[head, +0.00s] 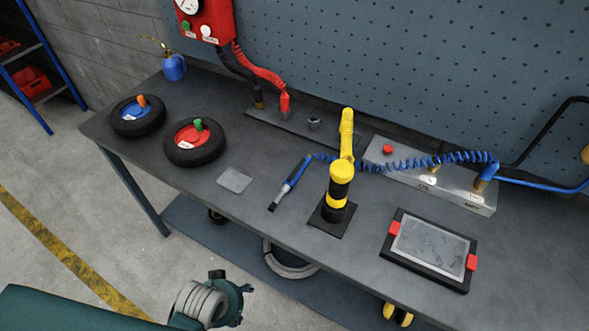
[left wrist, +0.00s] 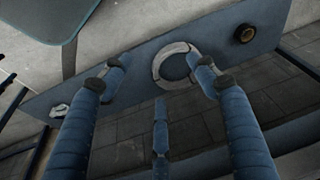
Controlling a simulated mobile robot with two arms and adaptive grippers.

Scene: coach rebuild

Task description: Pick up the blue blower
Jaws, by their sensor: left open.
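The blue blower (head: 290,181) lies on the dark grey bench (head: 250,215), left of a black and yellow post (head: 338,195). Its dark tip points toward the bench's front edge. A coiled blue hose (head: 400,163) runs from its far end, past the yellow post, to the grey box at the right. My left gripper (head: 236,296) is open and empty, in front of the bench and apart from the blower. In the left wrist view its blue fingers (left wrist: 158,78) are spread with nothing between them; the blower does not show there. My right gripper is not in view.
Two small tyres, one with a blue hub (head: 137,116) and one with a red hub (head: 194,142), stand left on the bench. A grey square plate (head: 234,180) lies near the blower. A black-framed tray (head: 398,267) is at the right. A lower shelf (head: 200,222) runs under the bench.

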